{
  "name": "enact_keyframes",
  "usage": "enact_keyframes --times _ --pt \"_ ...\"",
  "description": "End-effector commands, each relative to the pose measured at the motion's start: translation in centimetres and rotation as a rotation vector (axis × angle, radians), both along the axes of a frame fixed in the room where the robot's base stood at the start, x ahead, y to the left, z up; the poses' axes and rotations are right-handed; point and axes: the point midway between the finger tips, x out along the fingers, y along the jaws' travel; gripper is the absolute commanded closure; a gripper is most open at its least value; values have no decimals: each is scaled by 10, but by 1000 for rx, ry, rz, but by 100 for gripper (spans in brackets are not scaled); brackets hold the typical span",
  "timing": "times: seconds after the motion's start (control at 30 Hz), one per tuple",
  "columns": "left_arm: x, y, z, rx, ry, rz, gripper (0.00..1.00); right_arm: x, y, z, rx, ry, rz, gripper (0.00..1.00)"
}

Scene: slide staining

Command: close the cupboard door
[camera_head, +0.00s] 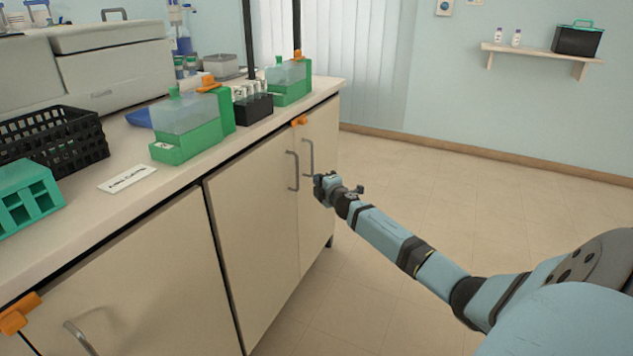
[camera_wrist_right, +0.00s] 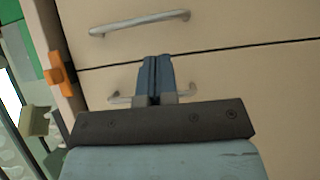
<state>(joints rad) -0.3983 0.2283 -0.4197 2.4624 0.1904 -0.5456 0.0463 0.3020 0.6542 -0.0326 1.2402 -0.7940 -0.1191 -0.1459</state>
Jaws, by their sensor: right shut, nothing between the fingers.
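The cupboard under the counter has a pair of cream doors, a nearer door (camera_head: 250,235) and a farther door (camera_head: 318,215). Each has a grey bar handle, the nearer handle (camera_head: 293,171) and the farther handle (camera_head: 308,158). Both doors look flush or nearly flush, with a thin dark seam between them in the right wrist view. My right gripper (camera_head: 320,188) is shut and empty in front of the farther door, close to its handle. In the right wrist view its fingers (camera_wrist_right: 157,62) hide the middle of that handle (camera_wrist_right: 120,98); I cannot tell whether they touch. My left gripper is not in view.
Another cupboard door (camera_head: 125,290) with a handle is at the lower left. Orange catches (camera_head: 300,121) sit at the counter edge. The countertop (camera_head: 120,205) holds green staining boxes (camera_head: 185,140), a black basket (camera_head: 55,140) and a label card. The floor (camera_head: 450,205) on the right is clear.

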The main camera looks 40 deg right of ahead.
Motion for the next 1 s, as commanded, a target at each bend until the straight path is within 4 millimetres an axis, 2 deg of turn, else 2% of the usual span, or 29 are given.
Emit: enact_keyframes --times 0.03,0.3,0.5,0.63,0.87,0.93,1.0 --pt "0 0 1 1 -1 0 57 -2 -3 0 -1 1 2 100" --pt "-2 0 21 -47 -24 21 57 -61 -21 1 0 3 1 100" --pt "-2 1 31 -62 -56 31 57 -87 -30 1 1 1 2 100" --pt "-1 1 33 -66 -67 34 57 -94 -33 0 1 1 2 100" --pt "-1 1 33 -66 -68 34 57 -96 -33 0 0 0 3 100" --pt "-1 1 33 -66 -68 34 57 -95 -28 -1 8 -1 9 100" --pt "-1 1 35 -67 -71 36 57 -96 -12 -4 34 -5 29 100"
